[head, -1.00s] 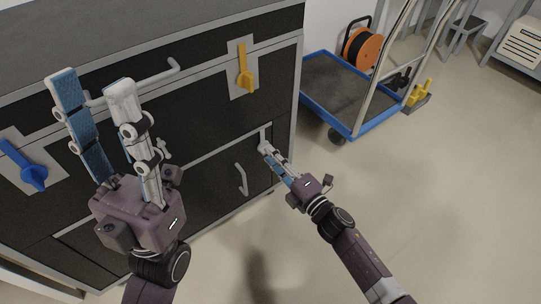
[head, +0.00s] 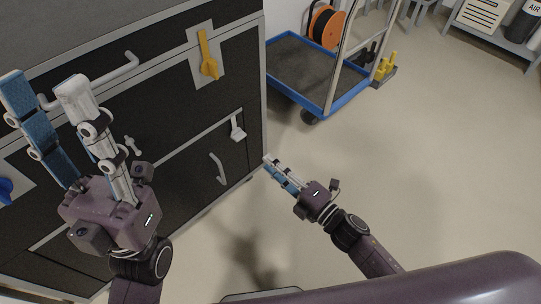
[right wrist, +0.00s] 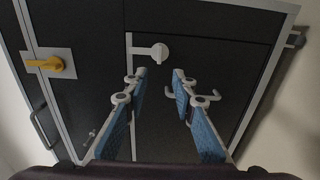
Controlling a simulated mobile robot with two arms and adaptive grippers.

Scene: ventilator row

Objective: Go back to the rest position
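My left gripper (head: 45,85) is open and empty, its fingers pointing up in front of the dark cabinet's upper part (head: 165,95). My right gripper (head: 270,163) is just right of the cabinet's lower right corner in the head view, apart from the white latch (head: 237,128). In the right wrist view, its two blue-padded fingertips (right wrist: 160,73) are apart with nothing between them. The white latch (right wrist: 152,52) shows beyond them on the cabinet front.
The cabinet has a yellow handle (head: 208,58), a blue knob (head: 5,190) and a door handle (head: 218,168). The floor (head: 430,150) on the right is clear.

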